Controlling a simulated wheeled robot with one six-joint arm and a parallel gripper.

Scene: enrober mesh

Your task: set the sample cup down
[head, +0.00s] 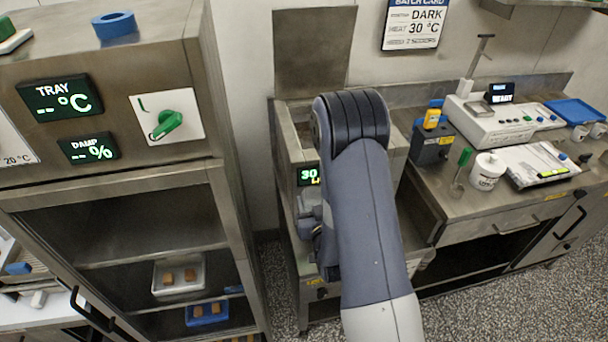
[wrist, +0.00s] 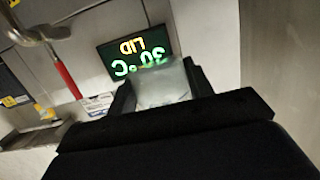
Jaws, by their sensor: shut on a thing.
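The sample cup (wrist: 163,88) is a pale, translucent vessel in the wrist view. My gripper (wrist: 160,80) is shut on it, with one black finger on each side. The cup appears tilted in this view, and its contents cannot be made out. A dark display reading 30 °C and LID (wrist: 138,54) shows upside down just behind the cup. In the head view my arm hides the cup and the fingers, in front of the steel machine (head: 292,130) with its raised lid (head: 311,50).
A steel bench (head: 470,205) at the right carries a white instrument (head: 500,120), a white tub (head: 487,172) and a dark box (head: 431,150). An open cabinet (head: 120,185) with trays stands at the left. A red-handled tool (wrist: 68,79) shows in the wrist view.

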